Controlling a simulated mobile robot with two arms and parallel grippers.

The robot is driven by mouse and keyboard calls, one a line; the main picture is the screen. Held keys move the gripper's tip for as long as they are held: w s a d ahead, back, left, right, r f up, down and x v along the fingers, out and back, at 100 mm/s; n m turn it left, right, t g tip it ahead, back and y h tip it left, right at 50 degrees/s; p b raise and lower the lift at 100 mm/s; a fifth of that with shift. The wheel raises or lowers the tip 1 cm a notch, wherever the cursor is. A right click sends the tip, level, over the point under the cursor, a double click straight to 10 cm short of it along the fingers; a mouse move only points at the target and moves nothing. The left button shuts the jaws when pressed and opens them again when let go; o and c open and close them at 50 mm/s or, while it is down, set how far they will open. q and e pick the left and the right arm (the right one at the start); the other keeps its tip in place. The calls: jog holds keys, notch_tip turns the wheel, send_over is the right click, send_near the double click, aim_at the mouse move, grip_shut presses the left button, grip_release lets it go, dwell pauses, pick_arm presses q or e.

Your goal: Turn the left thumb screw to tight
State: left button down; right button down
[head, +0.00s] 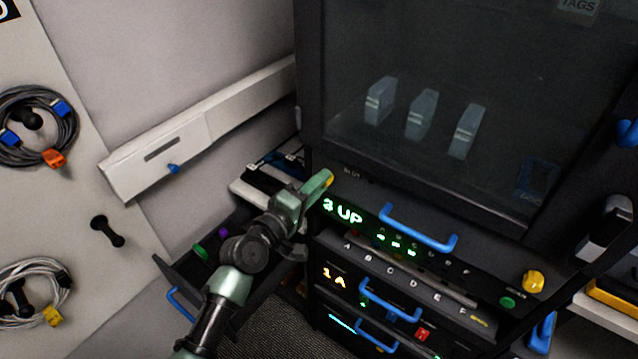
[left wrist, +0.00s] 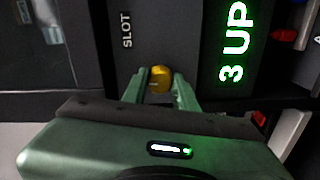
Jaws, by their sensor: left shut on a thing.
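The left thumb screw is a small yellow knob (left wrist: 160,77) on the dark front panel, next to the "SLOT" label and the green "3 UP" display in the left wrist view. My left gripper (left wrist: 159,88) is shut on it, with one green finger on each side. In the head view my left gripper (head: 326,180) reaches the panel's left end, and only a little yellow of the left thumb screw (head: 329,182) shows between the fingers. The right thumb screw (head: 533,281) is a larger-looking yellow knob at the panel's right end. My right gripper is not in view.
A blue handle (head: 420,228) sticks out from the panel between the two screws. Units with more blue handles sit below. An open dark drawer (head: 178,268) lies left of my left arm. Coiled cables (head: 38,127) hang on the left board. A glass-fronted cabinet (head: 345,150) stands above.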

pick_arm(q)
jog(key=c, duration=1.1)
grip_release()
jog(key=b+v, duration=0.1)
jog(key=v, duration=0.6)
jog(key=shift+s+a+b, duration=0.25)
jog(key=shift+s+b, duration=0.1)
